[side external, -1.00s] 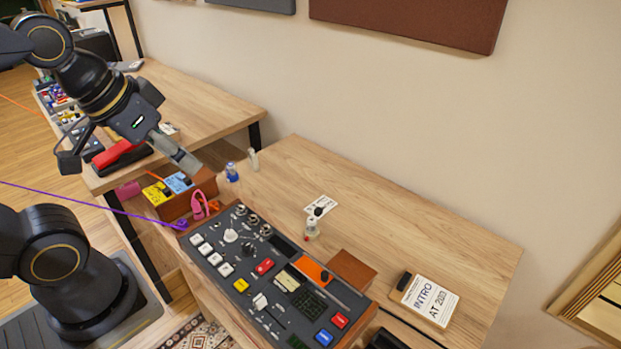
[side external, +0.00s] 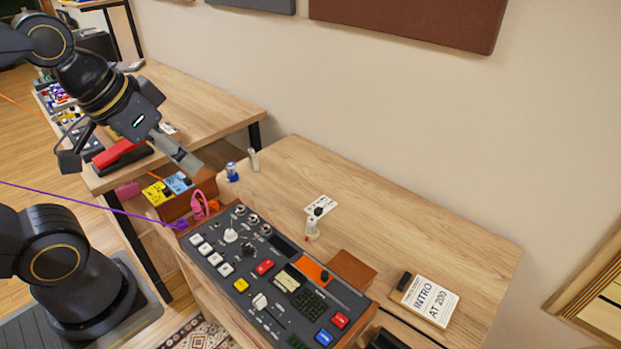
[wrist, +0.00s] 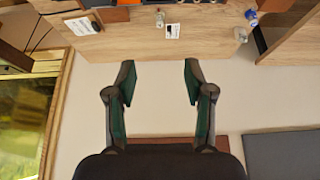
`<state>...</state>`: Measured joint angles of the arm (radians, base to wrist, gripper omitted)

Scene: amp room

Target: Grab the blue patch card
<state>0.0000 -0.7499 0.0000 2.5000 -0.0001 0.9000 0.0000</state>
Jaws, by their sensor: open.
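The blue patch card (side external: 179,182) stands in a brown wooden box (side external: 188,206), beside a yellow card (side external: 157,193). My gripper (side external: 192,163) is above and slightly behind the box in the side view, apart from the blue card. In the wrist view my gripper (wrist: 158,82) has its two fingers spread wide with nothing between them, only the pale wall behind. The blue card cannot be made out in the wrist view.
A control console (side external: 268,275) with buttons and knobs lies right of the box. Pink headphones (side external: 199,207), a blue-capped bottle (side external: 232,172) and a small clear bottle (side external: 311,230) stand nearby. A purple cable (side external: 90,204) crosses at left. The table's back right (side external: 400,225) is clear.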

